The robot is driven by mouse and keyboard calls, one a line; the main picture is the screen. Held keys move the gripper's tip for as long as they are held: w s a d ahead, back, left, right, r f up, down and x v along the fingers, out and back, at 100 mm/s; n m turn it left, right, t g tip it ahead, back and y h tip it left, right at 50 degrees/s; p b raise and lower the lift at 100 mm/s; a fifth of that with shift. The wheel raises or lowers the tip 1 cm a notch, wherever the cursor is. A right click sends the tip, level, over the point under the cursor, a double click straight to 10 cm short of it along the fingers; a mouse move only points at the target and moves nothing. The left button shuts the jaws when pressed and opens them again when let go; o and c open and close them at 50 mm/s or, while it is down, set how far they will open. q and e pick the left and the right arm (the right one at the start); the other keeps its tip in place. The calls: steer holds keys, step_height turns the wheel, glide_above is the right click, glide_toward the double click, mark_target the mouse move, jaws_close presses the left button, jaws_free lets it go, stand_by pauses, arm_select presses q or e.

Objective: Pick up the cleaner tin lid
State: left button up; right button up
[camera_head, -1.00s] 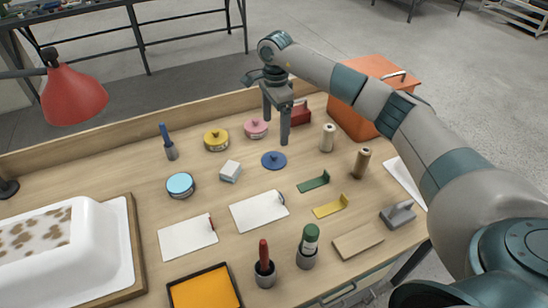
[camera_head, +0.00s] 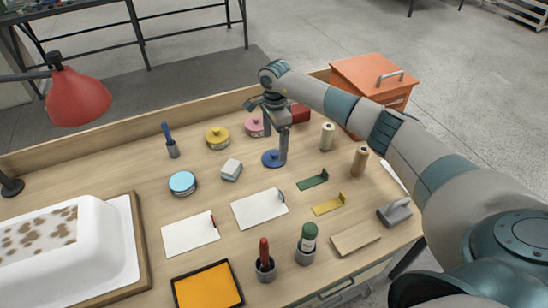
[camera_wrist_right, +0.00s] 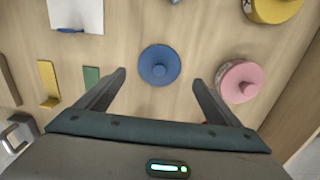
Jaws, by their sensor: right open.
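A round blue lid with a small central knob (camera_head: 270,159) lies flat on the wooden table; I take it for the cleaner tin lid. My right gripper (camera_head: 274,146) is open and empty, pointing down just over the lid, one finger partly covering its right side. In the right wrist view the blue lid (camera_wrist_right: 159,65) is centred between the open fingertips (camera_wrist_right: 159,77), with no visible contact. A light blue-topped tin (camera_head: 182,183) without a knob stands to the left. My left gripper is not in view.
A pink-lidded tin (camera_head: 254,127) stands close behind the gripper, and a yellow-lidded tin (camera_head: 217,138) to its left. A white block (camera_head: 231,170) lies left of the lid; a green bracket (camera_head: 313,180) lies to the right. An orange cabinet (camera_head: 368,75) stands behind.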

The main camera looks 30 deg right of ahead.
mark_target(274, 153)
steer(key=shift+s+a+f+p, duration=0.1)
steer(key=shift+a+f+p, duration=0.1)
steer(key=shift+f+p, duration=0.45)
step_height(274, 153, down, 2)
steer(key=shift+f+p, duration=0.1)
steer(key=shift+p, duration=0.4)
steer(key=shift+f, duration=0.7)
steer(key=shift+c, duration=0.6)
steer(key=c, duration=1)
